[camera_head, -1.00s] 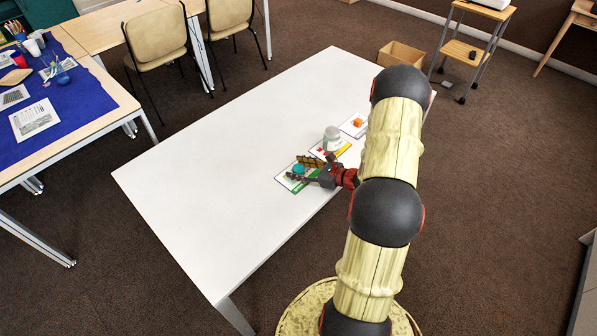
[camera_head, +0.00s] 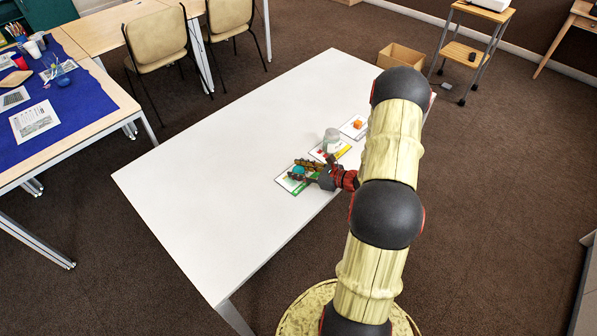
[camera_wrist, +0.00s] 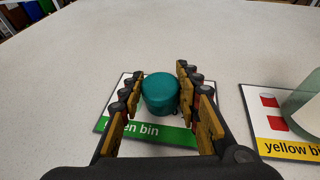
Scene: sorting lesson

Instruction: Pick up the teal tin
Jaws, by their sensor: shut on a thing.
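The teal tin (camera_wrist: 160,93) is a small round tin standing upright at the green bin card (camera_wrist: 113,128). In the head view the tin (camera_head: 298,170) shows partly between the fingers, low over the white table. My gripper (camera_wrist: 160,98) has one finger on each side of the tin and is shut on it. My gripper also shows in the head view (camera_head: 304,171), at the near right part of the table. I cannot tell whether the tin is lifted off the card.
A glass jar (camera_head: 331,140) stands by the yellow bin card (camera_head: 341,152), just beyond my gripper. An orange block (camera_head: 358,124) sits on a third card farther back. The left half of the white table (camera_head: 215,190) is clear. A cardboard box (camera_head: 401,55) is on the floor.

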